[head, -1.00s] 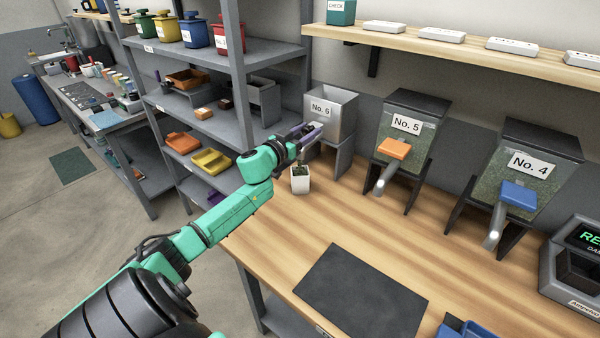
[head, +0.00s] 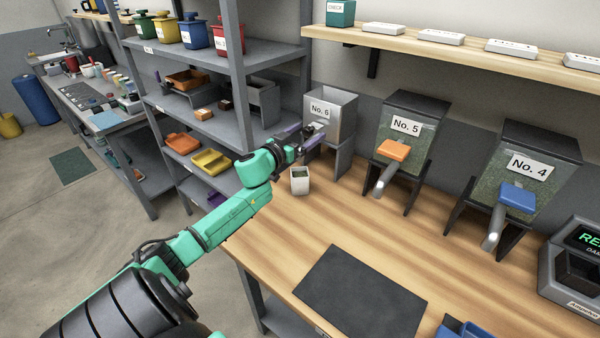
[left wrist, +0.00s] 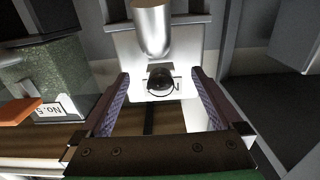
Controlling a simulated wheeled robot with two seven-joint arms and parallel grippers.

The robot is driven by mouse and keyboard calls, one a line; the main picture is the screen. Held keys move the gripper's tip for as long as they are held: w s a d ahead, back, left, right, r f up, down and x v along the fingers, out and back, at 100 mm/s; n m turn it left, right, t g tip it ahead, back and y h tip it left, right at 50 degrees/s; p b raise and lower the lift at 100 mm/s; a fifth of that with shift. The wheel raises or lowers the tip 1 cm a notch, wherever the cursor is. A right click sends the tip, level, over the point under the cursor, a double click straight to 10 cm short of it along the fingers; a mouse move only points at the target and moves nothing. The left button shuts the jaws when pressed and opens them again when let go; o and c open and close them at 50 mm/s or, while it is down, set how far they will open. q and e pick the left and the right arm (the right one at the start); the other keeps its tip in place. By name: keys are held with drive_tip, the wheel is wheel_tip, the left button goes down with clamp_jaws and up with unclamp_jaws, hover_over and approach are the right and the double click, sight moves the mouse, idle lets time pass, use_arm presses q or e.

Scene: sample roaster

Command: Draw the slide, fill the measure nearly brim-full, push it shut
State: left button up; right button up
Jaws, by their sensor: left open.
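The grey No. 6 hopper (head: 343,110) stands at the back left of the bench. A small white cup (head: 300,187), the likely measure, stands on the bench below my left gripper (head: 312,134); dark green material shows inside it near the rim. My left gripper is open in front of the hopper's lower face. A metal tube (left wrist: 152,28) shows above the knob. The cup is not visible there. My right gripper is out of view.
The No. 5 hopper (head: 408,130) with an orange slide piece and the No. 4 hopper (head: 527,165) with a blue one stand to the right. A dark mat (head: 361,295) lies at the front. A display device (head: 575,265) stands at the right edge. Bench between is clear.

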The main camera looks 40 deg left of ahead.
use_arm(q)
drive_tip(key=s+p, duration=0.3)
drive_tip(key=s, duration=0.4)
drive_tip(key=shift+w, duration=0.1)
